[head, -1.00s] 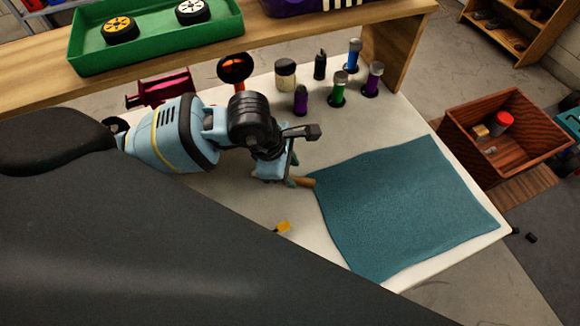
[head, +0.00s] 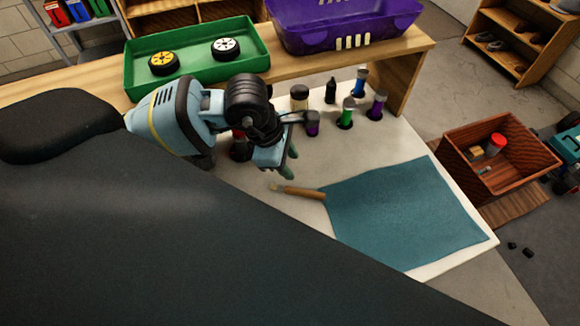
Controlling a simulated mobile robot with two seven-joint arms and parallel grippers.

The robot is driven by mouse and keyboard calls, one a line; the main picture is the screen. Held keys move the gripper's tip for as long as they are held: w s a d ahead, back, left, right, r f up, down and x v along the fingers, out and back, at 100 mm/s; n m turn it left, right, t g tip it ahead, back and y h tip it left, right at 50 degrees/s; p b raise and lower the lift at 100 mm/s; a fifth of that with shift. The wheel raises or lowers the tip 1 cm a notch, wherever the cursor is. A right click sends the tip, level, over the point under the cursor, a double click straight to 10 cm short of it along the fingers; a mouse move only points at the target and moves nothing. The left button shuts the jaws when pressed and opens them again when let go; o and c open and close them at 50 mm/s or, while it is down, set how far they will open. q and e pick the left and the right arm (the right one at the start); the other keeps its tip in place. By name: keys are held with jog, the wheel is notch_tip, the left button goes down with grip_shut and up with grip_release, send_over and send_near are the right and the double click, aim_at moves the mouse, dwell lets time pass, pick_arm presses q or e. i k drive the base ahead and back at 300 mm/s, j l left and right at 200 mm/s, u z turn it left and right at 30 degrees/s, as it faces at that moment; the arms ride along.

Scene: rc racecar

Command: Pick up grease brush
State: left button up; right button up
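A wooden-handled tool (head: 300,191), which looks like the grease brush, lies on the white tabletop. Its right end meets the left edge of the teal cloth (head: 405,215), and its thin pale end points left. My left gripper (head: 290,164) is above and a little left of the tool, apart from it. Its two teal fingers look spread, with nothing between them. My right gripper is not in view.
Several small bottles, one a green tube (head: 346,113), stand at the table's back. Behind is a wooden shelf with a green tray (head: 200,62) of wheels and a purple basket (head: 345,28). A wooden crate (head: 495,160) sits at right. My dark body hides the front left.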

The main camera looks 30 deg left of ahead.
aim_at(288, 190)
jog(key=k+l, duration=0.65)
jog(key=k, duration=0.25)
